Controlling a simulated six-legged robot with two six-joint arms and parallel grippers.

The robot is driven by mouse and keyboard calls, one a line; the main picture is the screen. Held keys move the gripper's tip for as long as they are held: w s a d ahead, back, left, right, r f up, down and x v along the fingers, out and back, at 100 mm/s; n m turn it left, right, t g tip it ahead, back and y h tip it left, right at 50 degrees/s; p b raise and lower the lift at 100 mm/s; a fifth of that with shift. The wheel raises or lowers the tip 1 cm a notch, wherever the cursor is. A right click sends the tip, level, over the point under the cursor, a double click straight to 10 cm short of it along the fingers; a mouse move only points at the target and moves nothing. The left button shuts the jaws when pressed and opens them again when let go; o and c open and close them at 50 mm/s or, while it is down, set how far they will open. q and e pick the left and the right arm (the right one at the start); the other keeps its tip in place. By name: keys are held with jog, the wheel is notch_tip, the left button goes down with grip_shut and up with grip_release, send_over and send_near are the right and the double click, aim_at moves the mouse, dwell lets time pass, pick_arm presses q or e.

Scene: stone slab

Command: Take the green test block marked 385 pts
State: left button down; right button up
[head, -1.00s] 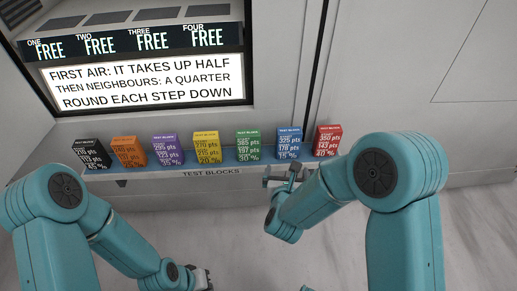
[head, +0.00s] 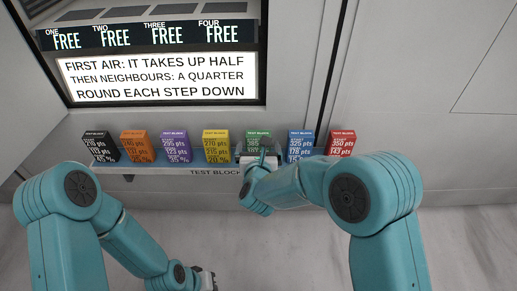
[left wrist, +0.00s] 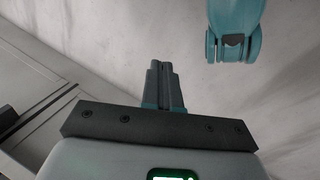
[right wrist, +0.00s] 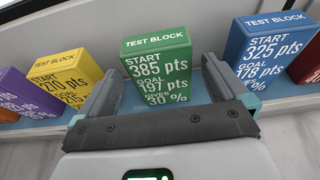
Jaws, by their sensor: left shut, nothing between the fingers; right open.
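The green test block (right wrist: 157,70), printed START 385 pts, GOAL 197 pts and 30 %, stands upright on the blue shelf in the right wrist view. In the head view its top (head: 258,139) shows behind my right gripper (head: 259,158), which hides its lower part. My right gripper (right wrist: 160,78) is open, with one finger to each side of the green block; I cannot tell if either finger touches it. My left gripper (left wrist: 162,72) is shut and empty, low over the pale floor, away from the blocks; it also shows in the head view (head: 207,279).
The yellow block (head: 216,146) stands left of the green one and the blue block (head: 300,145) right of it. Red (head: 341,143), purple (head: 176,146), orange (head: 136,146) and black (head: 100,146) blocks share the shelf (head: 160,168). A lit sign (head: 160,76) hangs above.

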jog(key=b+x, duration=0.1)
jog(key=x, duration=0.4)
jog(key=shift+w+r, duration=0.1)
jog(key=shift+w+b, duration=0.3)
jog(key=shift+w, duration=0.15)
pick_arm(q)
jog(key=shift+w+a+f, duration=0.15)
jog(key=shift+w+f, duration=0.5)
jog(key=shift+f, duration=0.2)
pick_arm(e)
jog(key=c, duration=1.2)
jog(key=shift+r, duration=0.1)
jog(key=shift+c, duration=0.2)
pick_arm(q)
jog(key=shift+r, duration=0.1)
pick_arm(e)
jog(key=shift+r, duration=0.1)
